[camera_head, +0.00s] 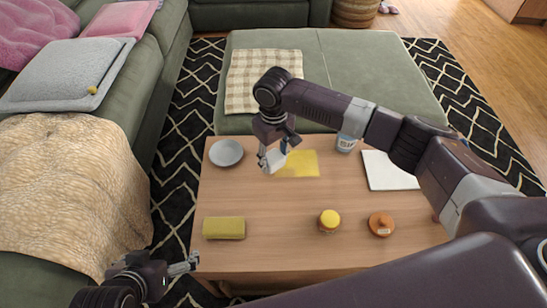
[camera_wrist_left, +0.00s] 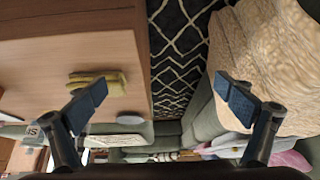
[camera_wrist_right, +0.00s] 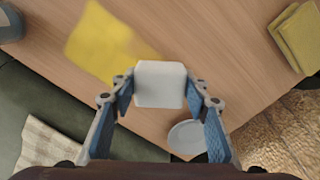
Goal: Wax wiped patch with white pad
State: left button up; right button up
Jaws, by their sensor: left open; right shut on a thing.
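The white pad (camera_wrist_right: 160,84) is between the fingers of my right gripper (camera_wrist_right: 162,92), which is shut on it. In the head view my right gripper (camera_head: 272,160) holds the pad just left of the yellow patch (camera_head: 299,163) on the wooden table. The patch also shows in the right wrist view (camera_wrist_right: 100,42), beside the pad. Whether the pad touches the table is unclear. My left gripper (camera_head: 186,265) is open and empty off the table's front left corner. Its spread fingers show in the left wrist view (camera_wrist_left: 168,108).
On the table (camera_head: 270,210) are a folded yellow cloth (camera_head: 224,228), a grey plate (camera_head: 226,152), a yellow-topped jar (camera_head: 329,221), an orange round container (camera_head: 381,224), a labelled cup (camera_head: 346,142) and a white sheet (camera_head: 389,170). A green couch (camera_head: 172,55) stands left.

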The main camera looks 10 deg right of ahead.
aim_at(274, 157)
jog(key=shift+r+p, duration=0.4)
jog(key=shift+p, duration=0.05)
pick_arm(q)
jog(key=s+a+f+g, duration=0.1)
jog(key=s+a+g, duration=0.15)
jog(key=s, duration=0.45)
pick_arm(e)
jog(key=shift+r+p, duration=0.3)
jog(key=shift+p, duration=0.05)
jog(key=shift+r+p, duration=0.65)
jog(key=shift+p, duration=0.2)
pick_arm(q)
notch_tip(274, 157, down, 8)
jog(key=w+g+p, duration=0.1)
jog(key=shift+w+y, duration=0.3)
jog(key=shift+y, duration=0.1)
pick_arm(e)
jog(key=shift+r, duration=0.5)
